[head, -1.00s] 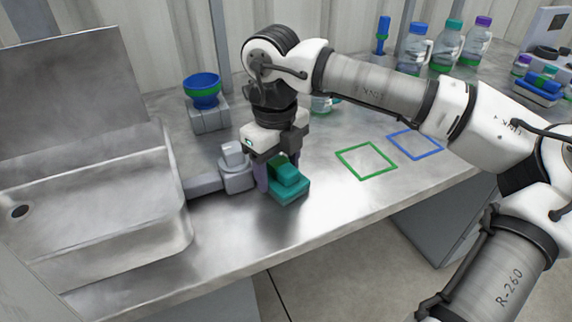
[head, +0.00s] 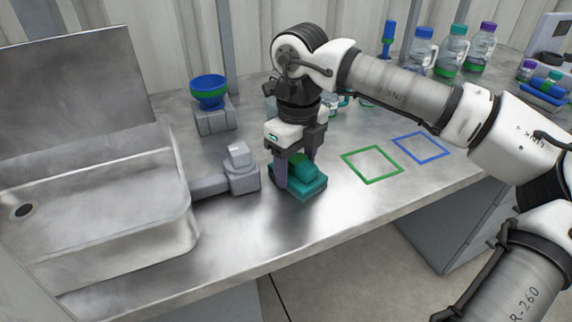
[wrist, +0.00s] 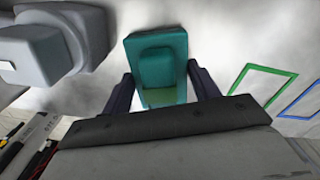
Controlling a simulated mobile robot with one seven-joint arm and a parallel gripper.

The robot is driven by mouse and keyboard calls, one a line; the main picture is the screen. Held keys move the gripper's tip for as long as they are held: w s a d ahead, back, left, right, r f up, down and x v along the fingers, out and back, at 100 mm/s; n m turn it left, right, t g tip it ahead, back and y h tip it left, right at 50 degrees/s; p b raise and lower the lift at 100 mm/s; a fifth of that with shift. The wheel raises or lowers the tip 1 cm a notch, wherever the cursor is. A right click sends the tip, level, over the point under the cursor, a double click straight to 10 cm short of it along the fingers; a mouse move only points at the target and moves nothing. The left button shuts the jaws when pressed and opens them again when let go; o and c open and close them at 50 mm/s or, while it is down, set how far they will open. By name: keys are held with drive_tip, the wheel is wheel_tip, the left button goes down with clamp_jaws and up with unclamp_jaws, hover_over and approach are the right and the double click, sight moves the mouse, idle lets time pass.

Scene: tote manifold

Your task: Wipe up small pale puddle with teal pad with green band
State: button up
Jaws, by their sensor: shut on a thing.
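The teal pad (head: 312,187) has a raised grip block with a green band on it. It is at the counter surface, right of the grey tap block, and I cannot tell whether it touches the metal. My gripper (head: 297,178) points down and is shut on the pad's raised block. In the wrist view the pad (wrist: 140,50) lies between my two fingers (wrist: 160,88). I cannot make out the small pale puddle; it may be under the pad or lost in the counter's glare.
A grey tap block (head: 240,172) stands close left of the pad, beside the sink (head: 150,225). A blue and green bowl (head: 208,92) sits on a grey block behind. Green (head: 372,178) and blue (head: 434,158) outlined squares lie right. Several bottles (head: 452,50) stand at the back right.

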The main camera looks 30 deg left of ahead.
drive_tip(key=shift+w+d+f, duration=0.1)
drive_tip(key=shift+w+d, duration=0.8)
drive_tip(key=shift+w, duration=0.2)
drive_tip(key=shift+w+d, duration=0.85)
drive_tip(key=shift+w, duration=0.2)
wheel_tip(320, 180, up, 6)
drive_tip(key=p, duration=0.4)
wheel_tip(320, 180, up, 3)
drive_tip(key=shift+r+p, duration=0.1)
drive_tip(key=shift+p, duration=1.1)
